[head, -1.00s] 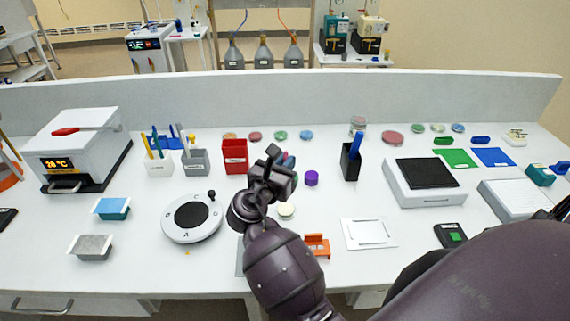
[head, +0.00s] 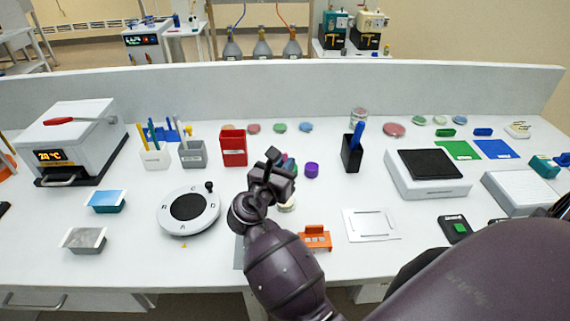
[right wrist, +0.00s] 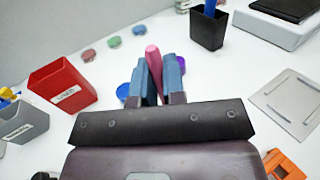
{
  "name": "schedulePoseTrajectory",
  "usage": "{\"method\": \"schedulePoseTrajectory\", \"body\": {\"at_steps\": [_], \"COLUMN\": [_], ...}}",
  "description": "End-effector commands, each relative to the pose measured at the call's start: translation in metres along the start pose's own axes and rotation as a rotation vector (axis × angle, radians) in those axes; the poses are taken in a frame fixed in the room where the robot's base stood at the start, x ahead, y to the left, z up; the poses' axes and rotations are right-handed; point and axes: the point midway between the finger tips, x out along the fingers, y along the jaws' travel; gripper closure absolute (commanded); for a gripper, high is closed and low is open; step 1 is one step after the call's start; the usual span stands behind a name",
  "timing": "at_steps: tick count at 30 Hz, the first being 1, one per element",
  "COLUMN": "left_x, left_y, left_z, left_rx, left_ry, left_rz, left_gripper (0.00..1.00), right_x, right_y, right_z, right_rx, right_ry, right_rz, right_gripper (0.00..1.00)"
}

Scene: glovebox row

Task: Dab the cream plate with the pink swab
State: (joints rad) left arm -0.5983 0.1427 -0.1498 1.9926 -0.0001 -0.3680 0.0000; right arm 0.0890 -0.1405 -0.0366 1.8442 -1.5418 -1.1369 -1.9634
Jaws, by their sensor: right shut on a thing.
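My right gripper (head: 284,168) is shut on the pink swab and held above the middle of the bench. In the right wrist view the pink swab (right wrist: 153,62) stands out between the two blue-grey fingers (right wrist: 157,75). In the head view most of the swab is hidden behind the gripper. A small round cream plate (head: 287,206) lies on the bench just beside my right wrist, partly covered by it. The plate is not visible in the right wrist view. I cannot tell the swab tip's height over the bench. My left gripper is not in view.
A purple round piece (head: 312,170) lies right of the gripper. A red bin (head: 233,150), a black cup with a blue pen (head: 352,156), a round white dial device (head: 188,226) and an orange rack (head: 315,238) stand around it. Several coloured dishes lie along the back.

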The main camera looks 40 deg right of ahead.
Motion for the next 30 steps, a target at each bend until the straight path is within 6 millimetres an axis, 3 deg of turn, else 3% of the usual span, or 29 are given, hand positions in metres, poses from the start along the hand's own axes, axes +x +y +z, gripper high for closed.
{"method": "schedulePoseTrajectory", "body": {"at_steps": [13,30], "left_x": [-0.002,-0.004], "left_y": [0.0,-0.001], "left_z": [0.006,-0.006], "left_rx": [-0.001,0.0], "left_ry": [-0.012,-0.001], "left_rz": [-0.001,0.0], "left_gripper": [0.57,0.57], "right_x": [0.0,0.0], "right_y": [0.0,0.0], "right_z": [0.0,0.0], "right_rx": [0.0,0.0], "right_ry": [0.0,0.0], "right_rz": [0.0,0.0], "right_gripper": [1.0,1.0]}}
